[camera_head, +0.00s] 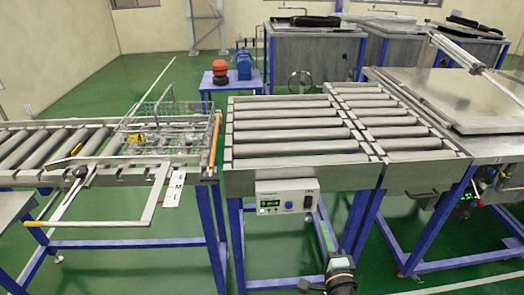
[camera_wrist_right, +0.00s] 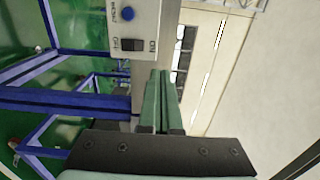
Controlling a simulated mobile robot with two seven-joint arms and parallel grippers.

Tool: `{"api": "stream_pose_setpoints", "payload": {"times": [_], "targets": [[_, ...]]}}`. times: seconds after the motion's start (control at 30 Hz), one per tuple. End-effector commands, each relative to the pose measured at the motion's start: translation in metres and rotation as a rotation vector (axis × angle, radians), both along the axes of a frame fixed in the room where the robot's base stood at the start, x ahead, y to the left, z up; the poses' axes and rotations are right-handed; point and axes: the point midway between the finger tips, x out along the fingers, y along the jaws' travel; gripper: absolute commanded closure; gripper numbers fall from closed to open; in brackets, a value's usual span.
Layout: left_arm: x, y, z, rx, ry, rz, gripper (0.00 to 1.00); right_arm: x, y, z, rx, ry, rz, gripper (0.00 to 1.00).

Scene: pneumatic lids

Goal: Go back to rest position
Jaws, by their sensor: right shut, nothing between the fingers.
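My right gripper (camera_head: 323,228) comes in from the bottom of the head view, just below the right end of the control box (camera_head: 287,201). Its narrow green fingers point up toward the box. In the right wrist view the two fingers (camera_wrist_right: 160,78) lie side by side, shut and empty, just beside the box's lower part, which shows a blue button and a rocker switch (camera_wrist_right: 131,45). I cannot tell whether the fingertips touch the box. My left gripper is not in view.
The roller conveyor (camera_head: 290,165) stands just above the gripper, on blue legs (camera_head: 360,225). A wire basket (camera_head: 160,138) with metal parts sits on the left conveyor. Steel tanks (camera_head: 312,55) stand behind and right. Green floor (camera_head: 285,265) is open below.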

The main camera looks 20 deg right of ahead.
Motion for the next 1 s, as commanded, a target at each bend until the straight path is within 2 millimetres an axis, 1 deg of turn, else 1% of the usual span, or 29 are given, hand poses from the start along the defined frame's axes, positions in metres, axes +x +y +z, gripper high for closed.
{"api": "stream_pose_setpoints", "payload": {"times": [0.07, 0.13, 0.17, 0.27, 0.3, 0.37, 0.4, 0.47, 0.5, 0.57, 0.6, 0.7, 0.8, 0.9, 1.0], "targets": [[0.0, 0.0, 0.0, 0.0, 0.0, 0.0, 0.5, 0.0, 0.001, -0.001, -0.009, 0.004, 0.006, 1.0], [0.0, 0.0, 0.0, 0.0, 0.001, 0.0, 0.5, -0.003, 0.009, -0.005, -0.052, 0.025, 0.033, 1.0], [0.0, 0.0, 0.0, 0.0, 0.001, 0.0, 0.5, -0.005, 0.014, -0.007, -0.086, 0.04, 0.054, 1.0], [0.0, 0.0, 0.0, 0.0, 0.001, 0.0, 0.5, -0.02, 0.042, -0.025, -0.272, 0.124, 0.168, 1.0], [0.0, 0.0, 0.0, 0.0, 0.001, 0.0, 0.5, -0.029, 0.056, -0.036, -0.373, 0.167, 0.23, 1.0], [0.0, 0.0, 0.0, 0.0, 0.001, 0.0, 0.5, -0.046, 0.078, -0.055, -0.538, 0.239, 0.337, 1.0], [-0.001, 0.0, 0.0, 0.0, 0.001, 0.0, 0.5, -0.06, 0.092, -0.069, -0.652, 0.288, 0.41, 1.0], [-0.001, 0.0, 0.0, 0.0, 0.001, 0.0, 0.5, -0.082, 0.109, -0.09, -0.819, 0.356, 0.517, 1.0], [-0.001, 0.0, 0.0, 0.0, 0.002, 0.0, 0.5, -0.097, 0.118, -0.103, -0.925, 0.398, 0.585, 1.0], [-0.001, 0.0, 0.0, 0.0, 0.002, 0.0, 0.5, -0.119, 0.127, -0.121, -1.069, 0.453, 0.679, 1.0], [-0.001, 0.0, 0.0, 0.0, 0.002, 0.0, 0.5, -0.133, 0.132, -0.131, -1.156, 0.485, 0.734, 1.0], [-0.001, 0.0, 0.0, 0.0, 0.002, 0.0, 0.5, -0.161, 0.137, -0.149, -1.326, 0.547, 0.844, 1.0], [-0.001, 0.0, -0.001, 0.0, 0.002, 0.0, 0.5, -0.178, 0.138, -0.159, -1.43, 0.581, 0.907, 1.0], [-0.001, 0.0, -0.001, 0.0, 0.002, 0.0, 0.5, -0.185, 0.137, -0.163, -1.476, 0.596, 0.933, 1.0], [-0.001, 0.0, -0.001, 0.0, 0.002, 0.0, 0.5, -0.185, 0.137, -0.163, -1.483, 0.597, 0.936, 1.0]]}}
